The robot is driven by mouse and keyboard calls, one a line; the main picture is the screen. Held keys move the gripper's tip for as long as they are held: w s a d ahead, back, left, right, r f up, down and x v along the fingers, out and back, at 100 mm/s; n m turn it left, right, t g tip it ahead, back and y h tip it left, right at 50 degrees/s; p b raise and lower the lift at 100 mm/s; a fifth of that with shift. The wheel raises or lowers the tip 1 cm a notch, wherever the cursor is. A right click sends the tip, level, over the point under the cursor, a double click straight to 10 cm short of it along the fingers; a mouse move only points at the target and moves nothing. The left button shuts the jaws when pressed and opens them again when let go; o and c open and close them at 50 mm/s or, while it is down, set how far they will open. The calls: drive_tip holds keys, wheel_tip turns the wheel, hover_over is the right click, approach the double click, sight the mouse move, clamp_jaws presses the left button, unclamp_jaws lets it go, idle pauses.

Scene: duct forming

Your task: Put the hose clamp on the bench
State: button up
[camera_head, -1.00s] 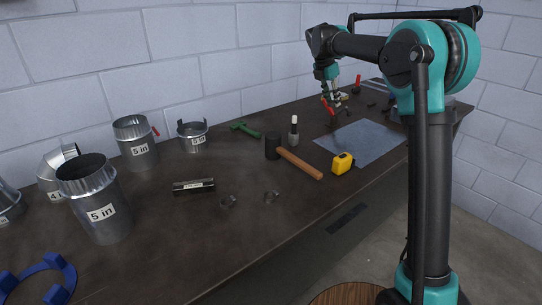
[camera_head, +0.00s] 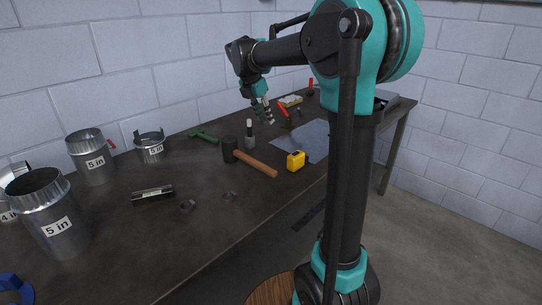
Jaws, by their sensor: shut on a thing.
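My gripper (camera_head: 265,115) hangs pointing down above the back part of the bench (camera_head: 130,225), left of the red-handled tool. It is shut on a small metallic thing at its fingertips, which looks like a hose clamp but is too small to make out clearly.
A mallet (camera_head: 255,162), yellow tape measure (camera_head: 296,160), green tool (camera_head: 204,137), marker-like bottle (camera_head: 249,135) and red-handled tool (camera_head: 285,112) lie around a grey sheet (camera_head: 305,138). Metal ducts (camera_head: 55,215) stand at left.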

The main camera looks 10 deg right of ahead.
sight(268, 162)
wheel_tip(268, 162, down, 18)
drive_tip(key=shift+d+r, duration=0.1)
drive_tip(key=shift+r, duration=0.1)
drive_tip(key=shift+f, duration=0.1)
idle(0.3)
drive_tip(key=o, duration=0.9)
drive_tip(key=shift+o, duration=0.2)
drive_tip(key=v, duration=1.2)
drive_tip(key=shift+r, duration=0.2)
drive_tip(key=shift+w+d, duration=0.1)
